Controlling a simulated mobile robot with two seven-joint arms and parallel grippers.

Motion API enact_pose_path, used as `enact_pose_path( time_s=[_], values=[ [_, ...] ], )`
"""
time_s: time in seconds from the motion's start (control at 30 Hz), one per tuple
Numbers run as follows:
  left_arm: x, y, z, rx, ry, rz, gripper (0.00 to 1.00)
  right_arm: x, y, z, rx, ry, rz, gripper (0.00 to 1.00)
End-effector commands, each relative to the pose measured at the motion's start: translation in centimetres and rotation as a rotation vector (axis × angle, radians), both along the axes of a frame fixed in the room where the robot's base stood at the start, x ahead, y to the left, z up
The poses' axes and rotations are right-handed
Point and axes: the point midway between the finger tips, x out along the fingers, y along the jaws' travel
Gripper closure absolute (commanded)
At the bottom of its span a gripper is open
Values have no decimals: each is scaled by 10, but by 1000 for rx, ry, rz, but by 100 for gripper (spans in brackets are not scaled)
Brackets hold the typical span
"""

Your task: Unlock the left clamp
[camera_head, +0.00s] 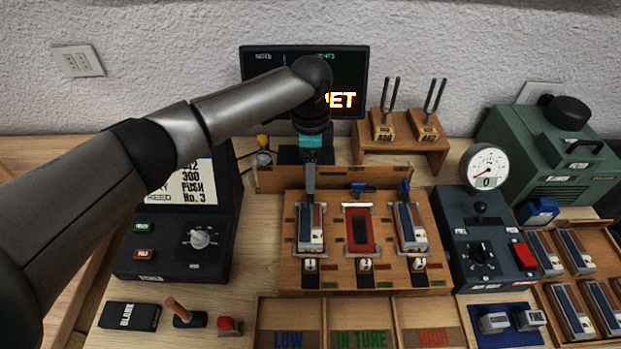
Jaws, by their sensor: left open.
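The wooden fixture (340,279) stands on the bench with three stations. The left station holds a grey-topped block (310,240), the right one a similar block (411,238). The middle station shows a bare red bed (359,231). Blue clamp levers show behind the middle station (363,188), lying sideways, and behind the right station (405,187), standing more upright. The left clamp is hidden behind my left gripper (310,190), which points down at the back of the left station. Its jaws are open; whether they touch the clamp cannot be told. My right gripper is out of view.
A wooden rail (275,180) runs behind the fixture. Tuning forks on a stand (405,137) and a dial gauge (484,166) are to the right. A dark console (180,240) stands left. Sorting bins (372,311) lie in front. A screen (262,62) is behind my arm.

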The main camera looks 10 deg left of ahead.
Motion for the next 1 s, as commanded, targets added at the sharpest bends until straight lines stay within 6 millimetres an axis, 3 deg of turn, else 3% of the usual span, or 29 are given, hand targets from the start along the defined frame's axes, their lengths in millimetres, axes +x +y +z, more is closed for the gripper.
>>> enact_pose_path(
  time_s=[0.2, 0.57, 1.0],
  values=[
    [0, 0, -24, 1, 0, 1, 28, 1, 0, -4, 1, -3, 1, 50],
    [0, 0, -28, -1, -1, 0, 29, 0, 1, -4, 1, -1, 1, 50],
    [0, 0, -27, 0, -1, 0, 78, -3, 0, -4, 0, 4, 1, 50]
  ],
)
